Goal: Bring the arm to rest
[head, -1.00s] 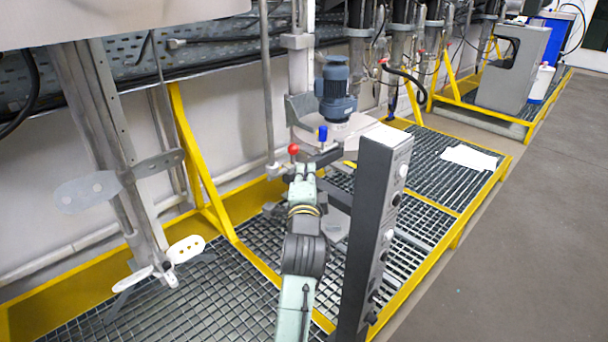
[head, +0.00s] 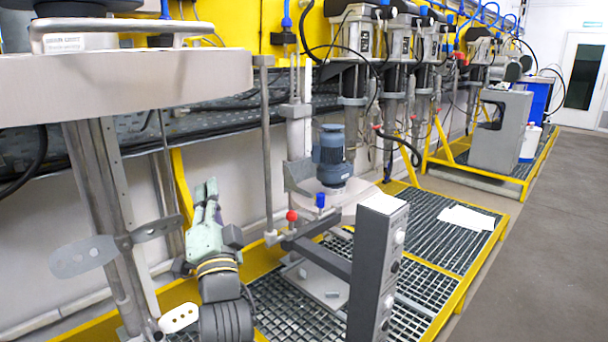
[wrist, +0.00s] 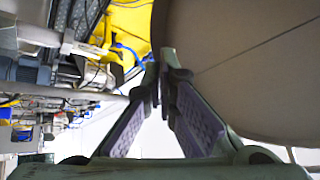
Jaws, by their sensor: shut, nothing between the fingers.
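My arm, pale green and dark grey, rises from the bottom of the head view, left of the grey control post. My gripper (head: 207,189) points up at its end and looks shut and empty, in front of the white wall. In the wrist view the two fingers (wrist: 163,62) converge at their tips with nothing between them. A large smooth grey-brown surface with a curved edge (wrist: 250,60) fills the right of the wrist view, close behind the fingers; the gap cannot be judged.
A large round metal lid (head: 130,85) overhangs the upper left, above a metal shaft with paddles (head: 85,257). The grey post (head: 378,265) with knobs stands to the right, near a blue motor (head: 333,155). Yellow-edged grating lies below. The floor (head: 550,230) at right is clear.

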